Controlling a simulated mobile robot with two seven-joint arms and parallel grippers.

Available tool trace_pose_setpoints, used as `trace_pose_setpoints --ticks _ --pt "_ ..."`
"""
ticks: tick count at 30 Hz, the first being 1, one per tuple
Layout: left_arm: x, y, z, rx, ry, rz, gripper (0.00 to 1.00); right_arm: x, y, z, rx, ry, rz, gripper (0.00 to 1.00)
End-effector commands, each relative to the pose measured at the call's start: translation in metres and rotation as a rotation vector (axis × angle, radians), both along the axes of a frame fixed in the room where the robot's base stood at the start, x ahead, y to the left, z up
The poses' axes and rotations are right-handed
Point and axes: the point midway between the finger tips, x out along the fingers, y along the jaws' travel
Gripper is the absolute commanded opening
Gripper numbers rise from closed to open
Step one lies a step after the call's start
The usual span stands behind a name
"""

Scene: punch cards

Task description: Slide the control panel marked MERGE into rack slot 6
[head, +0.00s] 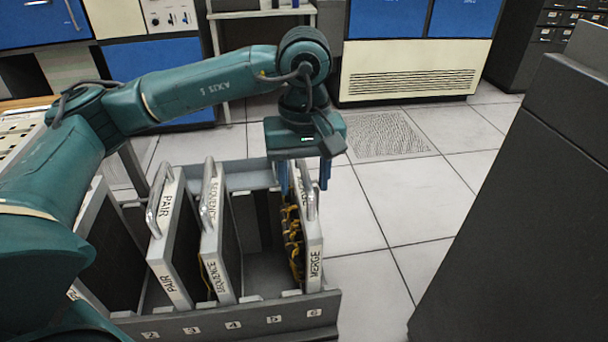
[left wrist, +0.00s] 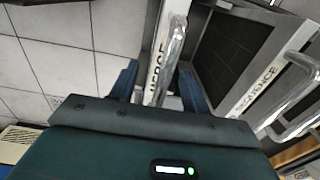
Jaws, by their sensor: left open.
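The MERGE panel (head: 314,265) stands upright at the right end of the rack (head: 225,322), in line with the number 6 on the front rail. Its lower edge is at the rail; how deep it sits cannot be told. Yellow wiring shows on its left face. My left gripper (head: 304,175) is open over the panel's top, pointing down, with a blue finger on each side of the metal handle (head: 310,198). In the left wrist view, the handle (left wrist: 172,50) and the MERGE label (left wrist: 157,65) lie between the open fingers (left wrist: 160,86). My right gripper is not in view.
The SEQUENCE panel (head: 218,262) and PAIR panel (head: 170,272) stand to the left in the rack, with a gap above number 5. A large dark cabinet (head: 520,200) rises at the right. Clear tiled floor (head: 375,225) lies between it and the rack.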

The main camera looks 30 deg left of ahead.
Motion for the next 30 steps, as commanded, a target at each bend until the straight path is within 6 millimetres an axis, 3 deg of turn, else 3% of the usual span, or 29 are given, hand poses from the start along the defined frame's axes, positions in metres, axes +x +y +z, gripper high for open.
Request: trace_pose_setpoints --ticks 8,14,24,30 --pt "-0.001 0.0 -0.003 0.002 0.007 0.0 0.47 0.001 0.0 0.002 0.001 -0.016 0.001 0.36" --pt "-0.001 0.0 -0.002 0.001 0.005 0.0 0.47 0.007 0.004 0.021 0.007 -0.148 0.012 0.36" --pt "0.0 -0.001 0.082 -0.001 -0.002 0.0 0.47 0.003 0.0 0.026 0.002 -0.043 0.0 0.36" --pt "0.0 -0.001 0.118 0.0 -0.001 0.0 0.47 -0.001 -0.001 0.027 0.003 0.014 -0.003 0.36"
